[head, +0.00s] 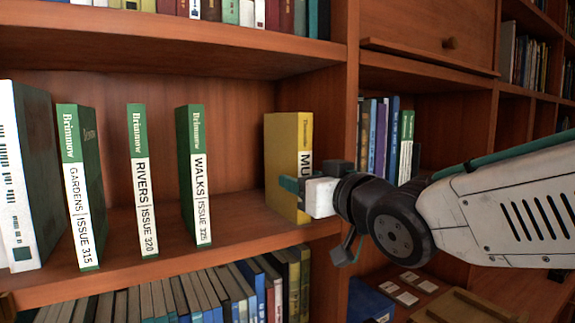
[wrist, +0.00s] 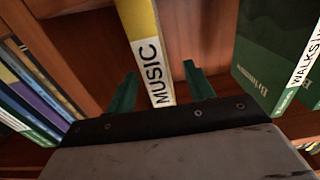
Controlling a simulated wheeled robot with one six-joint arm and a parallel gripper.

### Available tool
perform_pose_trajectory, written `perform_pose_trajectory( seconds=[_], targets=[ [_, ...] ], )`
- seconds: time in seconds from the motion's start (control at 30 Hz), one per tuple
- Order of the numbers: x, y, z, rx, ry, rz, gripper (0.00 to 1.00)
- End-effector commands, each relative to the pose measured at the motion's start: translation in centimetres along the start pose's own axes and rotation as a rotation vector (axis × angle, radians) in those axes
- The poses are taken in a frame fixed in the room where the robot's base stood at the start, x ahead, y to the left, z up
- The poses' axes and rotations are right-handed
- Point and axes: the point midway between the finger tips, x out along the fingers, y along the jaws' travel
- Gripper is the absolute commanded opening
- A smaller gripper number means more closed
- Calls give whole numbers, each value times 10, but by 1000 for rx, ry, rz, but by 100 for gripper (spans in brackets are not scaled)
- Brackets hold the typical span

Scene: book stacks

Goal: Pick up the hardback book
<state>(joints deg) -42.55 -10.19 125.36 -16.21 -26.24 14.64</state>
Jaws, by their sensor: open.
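A yellow book (head: 284,165) with a white spine label stands upright at the right end of the middle shelf. In the wrist view its yellow spine (wrist: 139,22) reads "MUSIC". My gripper (head: 290,184) is in front of this book and covers part of its spine in the head view. In the wrist view my gripper (wrist: 160,70) is open, with one teal finger on each side of the spine. There is a visible gap on the right side. I cannot tell how deep the fingers reach beside the book.
Green-and-white volumes labelled WALKS (head: 194,175), RIVERS (head: 142,180) and GARDENS (head: 80,185) stand spaced apart to the left. A thick dark green book (head: 30,170) is at far left. A vertical shelf divider (head: 347,110) stands right of the yellow book. More books (head: 378,140) fill the bay beyond.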

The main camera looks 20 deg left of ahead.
Motion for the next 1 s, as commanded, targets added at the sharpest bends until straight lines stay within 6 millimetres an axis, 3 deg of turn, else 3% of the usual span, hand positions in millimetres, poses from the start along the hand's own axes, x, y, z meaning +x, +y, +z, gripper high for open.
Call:
perform_pose_trajectory(
  seconds=[0.5, 0.77, 0.97, 1.0],
  targets=[
    [67, -2, 1, 0, -3, -3, 53],
    [70, 1, 0, 0, -2, 1, 53],
    [69, 2, 0, 0, -3, 2, 3],
    [69, 2, 0, 0, -3, 2, 0]
  ],
)
